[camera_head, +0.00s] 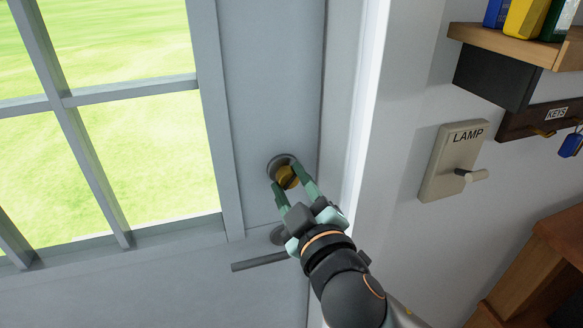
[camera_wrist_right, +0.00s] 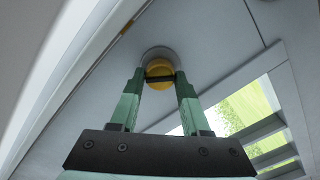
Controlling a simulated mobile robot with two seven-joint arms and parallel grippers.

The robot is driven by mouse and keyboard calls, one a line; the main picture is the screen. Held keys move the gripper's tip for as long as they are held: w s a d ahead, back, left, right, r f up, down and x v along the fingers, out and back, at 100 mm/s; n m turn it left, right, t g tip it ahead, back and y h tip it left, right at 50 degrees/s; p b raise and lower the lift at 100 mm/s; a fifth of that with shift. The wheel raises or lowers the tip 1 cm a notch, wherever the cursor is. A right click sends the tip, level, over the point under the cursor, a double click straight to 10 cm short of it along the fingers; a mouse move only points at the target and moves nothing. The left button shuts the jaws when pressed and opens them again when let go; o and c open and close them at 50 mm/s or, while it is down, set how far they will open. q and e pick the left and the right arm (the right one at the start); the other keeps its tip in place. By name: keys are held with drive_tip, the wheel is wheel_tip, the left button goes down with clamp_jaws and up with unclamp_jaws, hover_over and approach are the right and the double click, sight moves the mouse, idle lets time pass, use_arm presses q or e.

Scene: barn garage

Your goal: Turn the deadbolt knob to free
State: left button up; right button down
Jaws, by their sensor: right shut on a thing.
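The deadbolt knob (camera_head: 287,177) is a brass-yellow turn knob on a round grey plate (camera_head: 277,161), set in the grey door above the lever handle. My right gripper (camera_head: 291,182) reaches up to it from the lower right, with its two green fingers on either side of the knob. In the right wrist view the knob (camera_wrist_right: 159,71) sits between the fingertips (camera_wrist_right: 160,78), and a dark bar shows across its lower part. The fingers are shut on the knob and hide part of its sides. My left gripper is not in view.
A dark lever handle (camera_head: 260,262) sits just below, partly behind my right gripper. A door window (camera_head: 130,150) is at the left. On the right wall are a LAMP switch (camera_head: 452,160), a key rack (camera_head: 540,118) and a shelf (camera_head: 520,45) with bottles. A wooden cabinet (camera_head: 535,270) stands lower right.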

drive_tip(key=n+p, duration=0.3)
drive_tip(key=shift+r+n, duration=0.2)
drive_tip(key=shift+n, duration=0.1)
drive_tip(key=shift+f+n+p, duration=0.15)
drive_tip(key=shift+n+p, duration=1.15)
drive_tip(key=shift+n, duration=0.5)
drive_tip(key=shift+c, duration=1.9)
unclamp_jaws()
drive_tip(key=shift+f, duration=0.1)
